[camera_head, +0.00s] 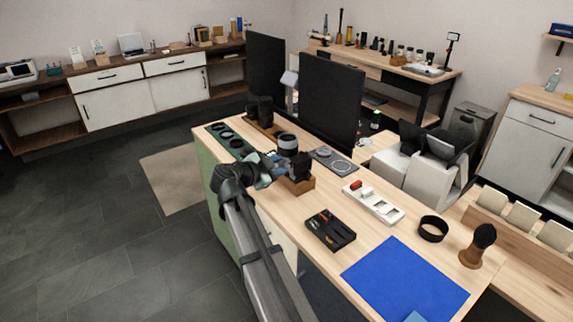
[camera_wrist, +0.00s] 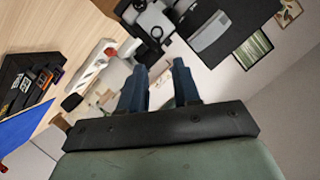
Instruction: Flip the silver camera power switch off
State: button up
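A silver-grey round part (camera_head: 287,141) shows on the table in the head view, beside a dark camera-like body (camera_head: 300,165) above a wooden block (camera_head: 298,186). Which of these belongs to the silver camera is hard to tell, and no power switch can be made out. My gripper (camera_head: 266,172) is just left of the dark body, partly hidden by my own arm; contact is unclear. In the wrist view my gripper (camera_wrist: 158,68) has its two blue-grey fingers apart with nothing visibly held. Pale grey and black shapes lie beyond the fingertips, unclear in kind.
A white strip with a red part (camera_head: 374,204), a black tool tray (camera_head: 330,230), a blue mat (camera_head: 405,282), a black ring (camera_head: 433,228) and a brush (camera_head: 478,245) are on the table (camera_head: 272,206). Dark upright panels (camera_head: 331,100) stand behind it.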

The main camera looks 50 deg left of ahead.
aim_at(291, 163)
jog(key=shift+x, duration=2.25)
grip_shut()
